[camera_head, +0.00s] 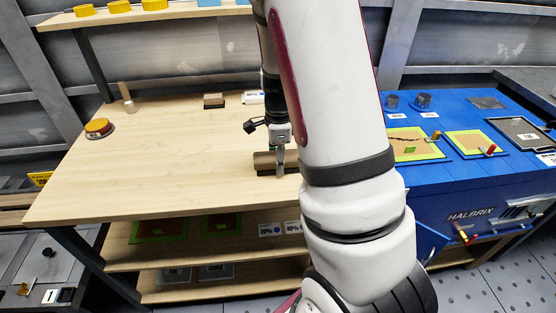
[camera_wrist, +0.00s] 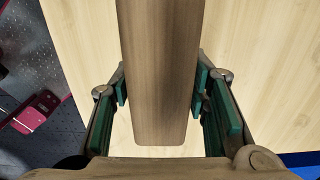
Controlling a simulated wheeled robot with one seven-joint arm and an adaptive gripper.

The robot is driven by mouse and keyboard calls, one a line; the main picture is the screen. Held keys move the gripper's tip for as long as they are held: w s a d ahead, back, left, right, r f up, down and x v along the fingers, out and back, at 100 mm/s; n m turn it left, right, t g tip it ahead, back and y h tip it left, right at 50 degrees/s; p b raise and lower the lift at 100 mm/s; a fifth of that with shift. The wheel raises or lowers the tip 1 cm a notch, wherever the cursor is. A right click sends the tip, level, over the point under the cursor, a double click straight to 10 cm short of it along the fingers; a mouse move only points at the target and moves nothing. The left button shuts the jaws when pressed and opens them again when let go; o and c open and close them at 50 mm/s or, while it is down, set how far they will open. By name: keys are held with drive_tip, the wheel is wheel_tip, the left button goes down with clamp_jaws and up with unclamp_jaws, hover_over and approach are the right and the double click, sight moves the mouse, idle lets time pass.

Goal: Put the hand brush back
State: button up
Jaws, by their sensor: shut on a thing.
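The hand brush (camera_head: 264,159) has a brown wooden back with a dark underside, probably bristles. It is at the middle of the wooden bench top (camera_head: 170,160), low over the surface; I cannot tell whether it touches. My gripper (camera_head: 281,162) points down with its fingers on either side of the brush. In the wrist view, the brush's long wooden back (camera_wrist: 160,75) runs between the green finger pads, which are shut on it. My arm hides the right part of the bench and perhaps the brush's right end.
A yellow button (camera_head: 99,126) and a small upright peg (camera_head: 127,98) stand at the bench's left. A small brown block (camera_head: 213,101) and a white label (camera_head: 252,98) are at the back. A blue workbench (camera_head: 440,178) stands right. The bench's left middle is clear.

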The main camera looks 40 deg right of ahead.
drive_tip(key=shift+f, duration=0.15)
drive_tip(key=o, duration=1.1)
wheel_tip(320, 180, up, 12)
drive_tip(key=p, duration=0.2)
drive_tip(key=s+a+r+n, duration=0.3)
drive_tip(key=a+r+n, duration=0.2)
drive_tip(key=a+r, duration=0.15)
drive_tip(key=s+a+r+n+t, duration=0.1)
drive_tip(key=s+a+r+n, duration=0.1)
drive_tip(key=s+a+n, duration=0.4)
drive_tip(key=s+a+r+n+t, duration=0.1)
drive_tip(key=s+a+r+n, duration=0.2)
drive_tip(key=s+a+n, duration=0.4)
drive_tip(key=s+n, duration=0.6)
drive_tip(key=shift+s+a+r+n+t, duration=0.15)
drive_tip(key=shift+s+n+t, duration=0.15)
drive_tip(key=shift+n, duration=0.1)
